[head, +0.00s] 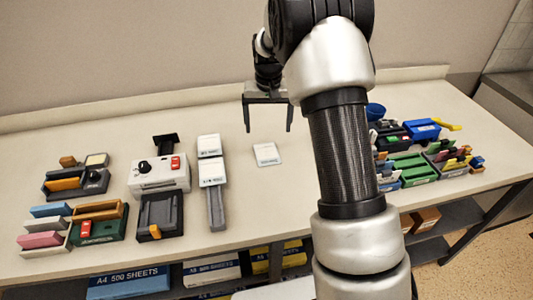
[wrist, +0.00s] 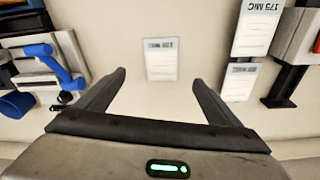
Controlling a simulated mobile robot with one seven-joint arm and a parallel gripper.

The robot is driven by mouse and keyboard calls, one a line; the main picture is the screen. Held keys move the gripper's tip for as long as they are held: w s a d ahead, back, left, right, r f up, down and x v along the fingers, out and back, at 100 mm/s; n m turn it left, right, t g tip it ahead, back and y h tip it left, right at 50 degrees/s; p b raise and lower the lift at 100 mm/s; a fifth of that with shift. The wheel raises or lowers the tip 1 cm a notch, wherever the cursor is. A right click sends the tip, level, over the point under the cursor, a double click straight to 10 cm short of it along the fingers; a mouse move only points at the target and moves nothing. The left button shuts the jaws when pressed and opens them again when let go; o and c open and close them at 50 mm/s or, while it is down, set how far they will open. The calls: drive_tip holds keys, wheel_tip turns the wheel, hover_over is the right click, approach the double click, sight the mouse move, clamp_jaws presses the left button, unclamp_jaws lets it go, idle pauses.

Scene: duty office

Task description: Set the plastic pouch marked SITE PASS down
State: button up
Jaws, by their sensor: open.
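A small white pouch (head: 267,154) with a dark printed line lies flat on the pale table, right of the middle machines. It also shows in the wrist view (wrist: 161,62), lying between and just beyond the fingertips; its lettering is too small to read surely. My gripper (head: 269,130) is open and empty, fingers pointing down. In the wrist view the two fingers (wrist: 158,77) are spread wide and apart from the pouch.
Two white packs (head: 208,146) (head: 212,173) sit on a grey holder left of the pouch; one reads 175 MIC in the wrist view. A white machine (head: 159,175) stands further left. Coloured trays (head: 405,169) crowd the right. The table around the pouch is clear.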

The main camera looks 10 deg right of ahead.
sight(267, 154)
drive_tip(key=f, duration=0.3)
drive_tip(key=w+f, duration=0.1)
drive_tip(key=f, duration=0.3)
drive_tip(key=f+p, duration=0.1)
drive_tip(key=f, duration=0.3)
drive_tip(key=shift+w, duration=0.15)
drive_tip(key=shift+f, duration=0.1)
clamp_jaws()
